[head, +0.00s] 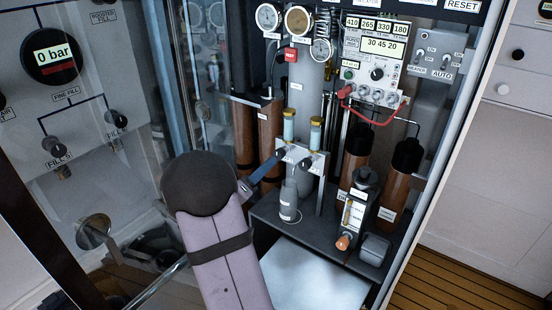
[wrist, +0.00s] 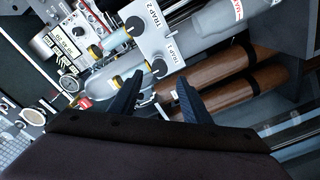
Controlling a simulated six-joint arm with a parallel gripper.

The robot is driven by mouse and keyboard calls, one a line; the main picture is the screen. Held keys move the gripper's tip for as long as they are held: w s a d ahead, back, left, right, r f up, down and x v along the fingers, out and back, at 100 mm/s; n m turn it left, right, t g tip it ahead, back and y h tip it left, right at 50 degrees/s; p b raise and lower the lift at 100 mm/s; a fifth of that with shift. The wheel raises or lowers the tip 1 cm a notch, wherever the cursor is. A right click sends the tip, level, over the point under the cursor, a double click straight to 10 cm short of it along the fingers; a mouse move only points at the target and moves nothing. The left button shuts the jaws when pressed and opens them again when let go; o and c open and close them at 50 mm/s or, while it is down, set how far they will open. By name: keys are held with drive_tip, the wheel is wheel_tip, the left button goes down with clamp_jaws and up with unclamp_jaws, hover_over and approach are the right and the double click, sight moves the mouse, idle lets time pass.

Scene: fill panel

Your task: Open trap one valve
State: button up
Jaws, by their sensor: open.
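The trap one valve is a small black knob (wrist: 158,68) beside the "TRAP 1" label on a white bracket (wrist: 165,40) in the wrist view. My gripper (wrist: 160,80) is open, its two dark fingers pointing at this knob, which shows between the fingertips or just beyond them. Contact cannot be told. The trap two knob (wrist: 133,25) sits farther along the bracket. In the head view my gripper (head: 281,155) reaches the left part of the bracket (head: 300,160), partly hiding the near knob. Two yellow-capped clear traps (head: 289,125) stand above the bracket.
Brown cylinders (head: 270,135) stand left of the bracket, and more stand at the right (head: 398,190). Gauges (head: 299,20) and a control box (head: 375,60) with a red hose are above. A grey bottle (head: 289,203) stands below the bracket. A glass panel is at left.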

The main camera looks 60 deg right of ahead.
sight(278, 157)
drive_tip(key=shift+m, duration=0.9)
drive_tip(key=shift+w+d+p, duration=0.2)
drive_tip(key=shift+d+p, duration=0.5)
drive_tip(key=shift+d, duration=2.95)
drive_tip(key=c, duration=1)
